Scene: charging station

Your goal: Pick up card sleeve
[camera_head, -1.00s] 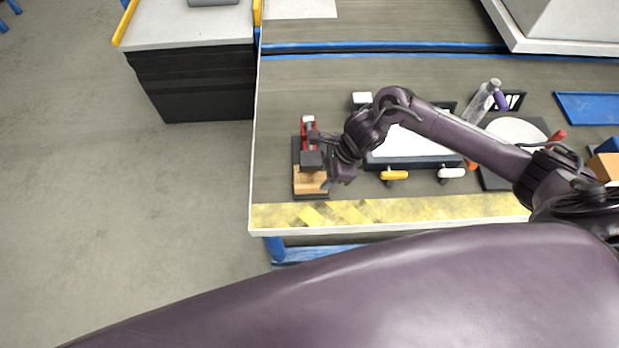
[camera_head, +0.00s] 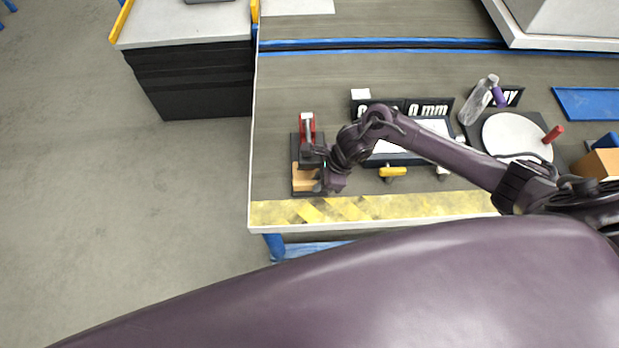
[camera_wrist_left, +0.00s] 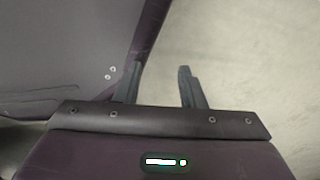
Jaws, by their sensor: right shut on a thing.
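A tan, card-coloured piece, which looks like the card sleeve (camera_head: 304,181), sits on a black base plate (camera_head: 295,150) at the left end of the bench. A red clamp-like part with a dark block (camera_head: 310,157) stands just behind it. My right gripper (camera_head: 322,178) is at the tan piece's right side and shut on it. The fingertips are small and partly hidden, so the exact grip is unclear. My left gripper (camera_wrist_left: 158,82) shows in the left wrist view, its two fingers apart with nothing between them. The left gripper does not show in the head view.
A yellow-striped strip (camera_head: 400,203) runs along the bench front. Right of the base are a dark fixture with a yellow handle (camera_head: 393,172), a white disc (camera_head: 512,137), a clear bottle (camera_head: 478,101) and a blue tray (camera_head: 588,103). Floor (camera_head: 130,220) left of the bench is clear.

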